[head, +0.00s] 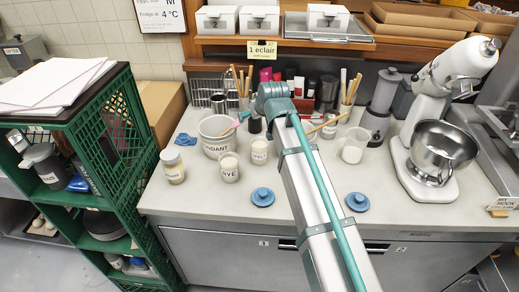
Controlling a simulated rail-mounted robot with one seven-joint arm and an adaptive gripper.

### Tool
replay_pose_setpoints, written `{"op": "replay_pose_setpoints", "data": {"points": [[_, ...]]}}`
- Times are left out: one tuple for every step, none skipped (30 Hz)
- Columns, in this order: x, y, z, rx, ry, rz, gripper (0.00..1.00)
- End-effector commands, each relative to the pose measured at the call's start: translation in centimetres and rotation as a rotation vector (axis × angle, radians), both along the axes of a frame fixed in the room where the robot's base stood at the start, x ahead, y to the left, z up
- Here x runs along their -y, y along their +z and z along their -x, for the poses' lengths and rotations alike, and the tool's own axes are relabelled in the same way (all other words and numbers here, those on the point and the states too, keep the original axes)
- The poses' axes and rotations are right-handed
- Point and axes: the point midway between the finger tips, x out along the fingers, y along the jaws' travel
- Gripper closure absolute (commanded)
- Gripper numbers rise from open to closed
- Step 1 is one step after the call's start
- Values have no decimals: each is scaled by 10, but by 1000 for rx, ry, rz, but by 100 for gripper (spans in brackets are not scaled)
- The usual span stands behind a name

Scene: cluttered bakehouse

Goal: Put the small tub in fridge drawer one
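The front of fridge drawer one (225,262), marked 1, is shut below the counter, left of my arm. Several small white tubs stand on the counter: one marked RYE (229,169), one that seems to read SPELT (259,152), and an unlabelled open one (354,147) right of my arm. A larger white tub ending in "NDANT" (214,146) stands behind RYE. I cannot tell for sure which is the small tub. My arm reaches over the counter; my gripper (275,102) is at its far end, behind the tubs. Its fingers are hidden or too small to make out.
Two blue lids (263,197) (357,202) lie near the counter's front edge. A yellowish jar (173,166) stands at the left. A stand mixer (437,150) fills the right side. Green crates (118,125) stand left of the counter. Drawer two (425,262) is shut.

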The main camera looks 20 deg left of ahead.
Motion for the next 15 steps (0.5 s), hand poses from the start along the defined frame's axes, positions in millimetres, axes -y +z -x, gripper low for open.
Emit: {"op": "replay_pose_setpoints", "data": {"points": [[-6, 8, -11, -62, -3, 50, 0], [-4, 7, -10, -101, -8, 80, 0], [-1, 5, -7, -150, -12, 118, 0], [2, 2, -5, -184, -16, 143, 0], [5, 0, -2, -216, -21, 168, 0], [10, -4, 3, -255, -27, 197, 0], [13, -7, 7, -280, -31, 216, 0], [17, -9, 12, -303, -34, 232, 0], [21, -12, 17, -328, -39, 249, 0], [24, -13, 21, -343, -41, 260, 0], [26, -14, 23, -354, -43, 268, 0], [27, -16, 25, -366, -45, 274, 0], [28, -18, 26, -372, -46, 278, 0], [28, -19, 27, -375, -47, 279, 0], [28, -22, 27, -378, -48, 281, 0]]}}
